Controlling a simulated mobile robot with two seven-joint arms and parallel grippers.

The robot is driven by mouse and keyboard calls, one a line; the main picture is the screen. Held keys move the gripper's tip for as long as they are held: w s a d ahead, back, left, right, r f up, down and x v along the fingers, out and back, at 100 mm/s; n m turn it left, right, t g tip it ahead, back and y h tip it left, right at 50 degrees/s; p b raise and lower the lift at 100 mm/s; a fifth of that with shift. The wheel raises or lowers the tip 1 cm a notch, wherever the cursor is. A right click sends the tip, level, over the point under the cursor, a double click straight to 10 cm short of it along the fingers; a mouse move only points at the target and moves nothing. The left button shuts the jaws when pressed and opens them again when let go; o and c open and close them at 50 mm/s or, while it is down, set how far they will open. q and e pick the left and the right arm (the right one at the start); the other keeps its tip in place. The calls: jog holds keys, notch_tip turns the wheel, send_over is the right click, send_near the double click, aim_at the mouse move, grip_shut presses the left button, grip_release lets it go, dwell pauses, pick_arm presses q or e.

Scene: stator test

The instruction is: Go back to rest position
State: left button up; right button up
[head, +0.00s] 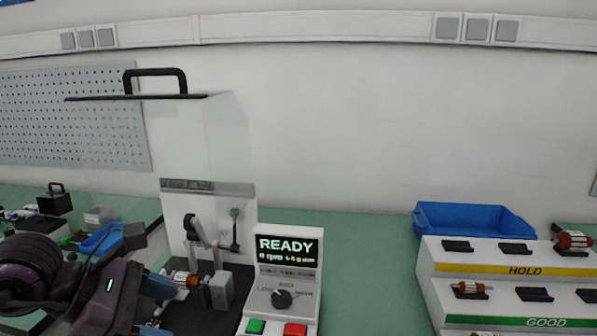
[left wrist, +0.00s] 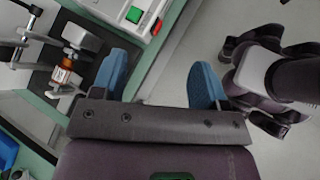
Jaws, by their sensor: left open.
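My left gripper (head: 156,308) is at the lower left of the head view, beside the test fixture. In the left wrist view its two blue fingers (left wrist: 160,84) stand wide apart with nothing between them. A stator with an orange-brown band (head: 184,279) sits in the fixture between its clamps; it also shows in the left wrist view (left wrist: 66,70), outside the fingers. The tester panel (head: 283,272) reads READY above a black knob, a green button and a red button. My right gripper is in neither view.
A clear cover with a black handle (head: 155,72) stands raised over the fixture. At right is a stepped rack (head: 450,255) marked HOLD and GOOD, with orange-brown stators on it and a blue bin (head: 472,217) behind. Green table (head: 365,265) is bare between panel and rack.

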pick_arm(q)
notch_tip(320, 180, up, 5)
jog(key=w+d+n+t+h, duration=0.35)
jog(key=n+h, duration=0.45)
jog(key=n, duration=0.5)
jog(key=a+f+n+t+y+p, duration=0.1)
jog(key=a+f+n+t+y, duration=0.4)
jog(key=f+n, duration=0.65)
jog(key=a+f+n+t+y+p, duration=0.2)
jog(key=a+f+n+t+y, duration=0.4)
jog(key=n, duration=1)
jog(key=s+a+f+n+g+y+p, duration=0.1)
jog(key=s+f+n+g+y, duration=0.5)
jog(key=s+f, duration=1.3)
jog(key=s+n+g, duration=0.2)
jog(key=n, duration=0.2)
jog(key=shift+p, duration=0.3)
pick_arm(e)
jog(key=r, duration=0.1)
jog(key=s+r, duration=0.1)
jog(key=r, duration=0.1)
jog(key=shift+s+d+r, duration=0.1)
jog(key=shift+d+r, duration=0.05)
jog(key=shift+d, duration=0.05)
pick_arm(q)
jog(key=shift+n, duration=0.25)
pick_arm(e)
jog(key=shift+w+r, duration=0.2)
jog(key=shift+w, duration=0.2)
